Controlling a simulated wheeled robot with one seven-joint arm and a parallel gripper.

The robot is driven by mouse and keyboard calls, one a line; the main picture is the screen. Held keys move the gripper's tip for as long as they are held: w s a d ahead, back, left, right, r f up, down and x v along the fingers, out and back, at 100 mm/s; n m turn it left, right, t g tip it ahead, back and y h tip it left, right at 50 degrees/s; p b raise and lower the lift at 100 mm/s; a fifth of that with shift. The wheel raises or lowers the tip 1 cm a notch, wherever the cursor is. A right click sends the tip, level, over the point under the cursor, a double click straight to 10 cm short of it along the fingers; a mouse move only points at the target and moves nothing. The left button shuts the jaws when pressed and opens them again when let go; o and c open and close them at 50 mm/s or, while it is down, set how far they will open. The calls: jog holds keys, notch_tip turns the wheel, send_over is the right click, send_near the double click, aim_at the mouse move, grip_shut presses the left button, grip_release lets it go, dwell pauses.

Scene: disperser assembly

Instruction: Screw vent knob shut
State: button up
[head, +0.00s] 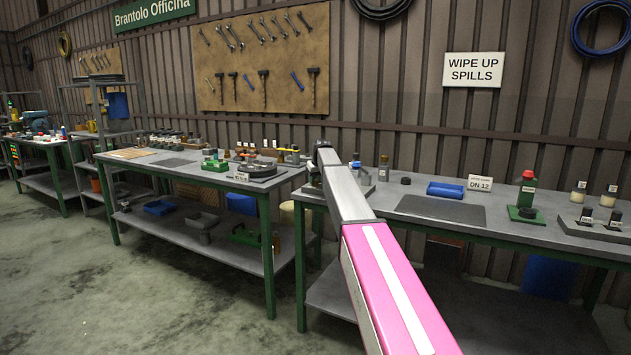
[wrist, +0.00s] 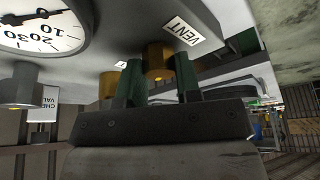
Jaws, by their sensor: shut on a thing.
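The brass-coloured vent knob (wrist: 158,58) is in the upper middle of the wrist view, beside a white VENT label (wrist: 180,34). My gripper (wrist: 158,76) has its two green fingers on either side of the knob and is shut on it. The knob's lower part is hidden behind the gripper body. In the head view my arm covers the gripper and most of the device on the right-hand bench, so the knob does not show there.
A round gauge (wrist: 42,28) is close at the upper left in the wrist view. A second brass-coloured fitting (wrist: 108,86) stands left of the fingers, and a grey fitting (wrist: 22,86) further left.

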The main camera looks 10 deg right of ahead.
jog(key=m+h, duration=0.2)
jog(key=m, duration=0.3)
jog(key=shift+a+m, duration=0.15)
jog(key=shift+m, duration=0.15)
jog(key=m+h, duration=0.1)
jog(key=m, duration=0.2)
jog(key=m+g+h, duration=0.1)
jog(key=m, duration=0.2)
jog(key=shift+h, duration=0.3)
jog(key=shift+m, duration=0.4)
jog(key=o, duration=0.9)
jog(key=v, duration=1)
jog(key=shift+a+r, duration=0.15)
jog(key=shift+r, duration=0.25)
